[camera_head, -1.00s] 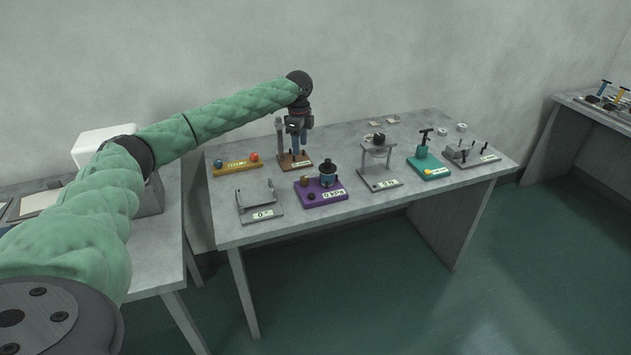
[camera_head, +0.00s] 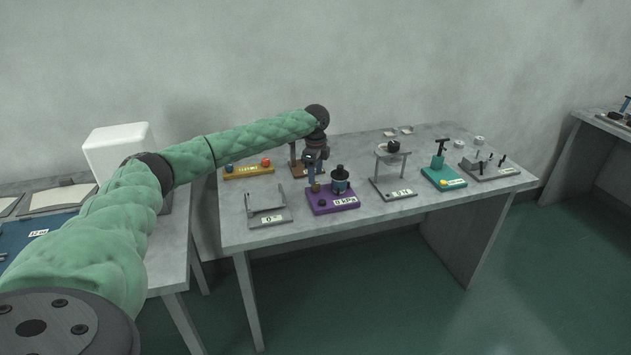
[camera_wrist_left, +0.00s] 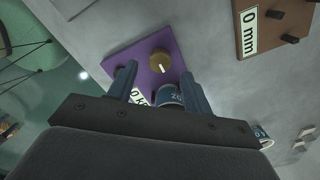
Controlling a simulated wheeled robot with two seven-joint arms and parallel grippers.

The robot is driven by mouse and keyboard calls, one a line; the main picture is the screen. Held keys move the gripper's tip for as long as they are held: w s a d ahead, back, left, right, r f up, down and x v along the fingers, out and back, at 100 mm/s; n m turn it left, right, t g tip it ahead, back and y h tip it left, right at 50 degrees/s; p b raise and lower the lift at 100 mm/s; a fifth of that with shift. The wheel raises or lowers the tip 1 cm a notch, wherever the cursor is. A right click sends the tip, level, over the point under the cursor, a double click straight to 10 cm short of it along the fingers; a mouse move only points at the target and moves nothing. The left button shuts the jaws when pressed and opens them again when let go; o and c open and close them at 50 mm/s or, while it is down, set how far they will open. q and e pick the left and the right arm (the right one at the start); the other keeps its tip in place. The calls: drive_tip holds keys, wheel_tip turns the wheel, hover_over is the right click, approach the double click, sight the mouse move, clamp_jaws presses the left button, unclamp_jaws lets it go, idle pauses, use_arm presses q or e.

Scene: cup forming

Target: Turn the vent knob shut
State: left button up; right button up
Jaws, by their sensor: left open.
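A purple base (camera_head: 343,208) labelled "0 kPa" stands near the front of the middle table. On it are a brass knob (camera_head: 316,187), a small dark knob (camera_head: 322,203) and a blue pot (camera_head: 340,186) with a black top. In the left wrist view the brass knob (camera_wrist_left: 160,62) has a white mark and lies ahead between the fingertips; which knob is the vent is not labelled. My left gripper (camera_head: 311,182) is open and empty, pointing down just above the brass knob. Its fingers (camera_wrist_left: 158,69) hide part of the label and pot. My right gripper is out of view.
A grey stand (camera_head: 268,212) is left of the purple base, and a raised round stand (camera_head: 392,175) is to its right. A brown "0 mm" stand (camera_wrist_left: 262,28) is close behind. A yellow rack (camera_head: 248,172) sits back left.

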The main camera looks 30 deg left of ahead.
sight(316, 187)
use_arm(q)
drive_tip(key=shift+f+p, duration=0.35)
drive_tip(key=shift+f, duration=1.7)
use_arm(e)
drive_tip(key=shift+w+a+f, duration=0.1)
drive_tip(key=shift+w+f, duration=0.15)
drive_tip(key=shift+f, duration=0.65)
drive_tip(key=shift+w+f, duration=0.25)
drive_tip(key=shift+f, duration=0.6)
use_arm(q)
drive_tip(key=c, duration=1)
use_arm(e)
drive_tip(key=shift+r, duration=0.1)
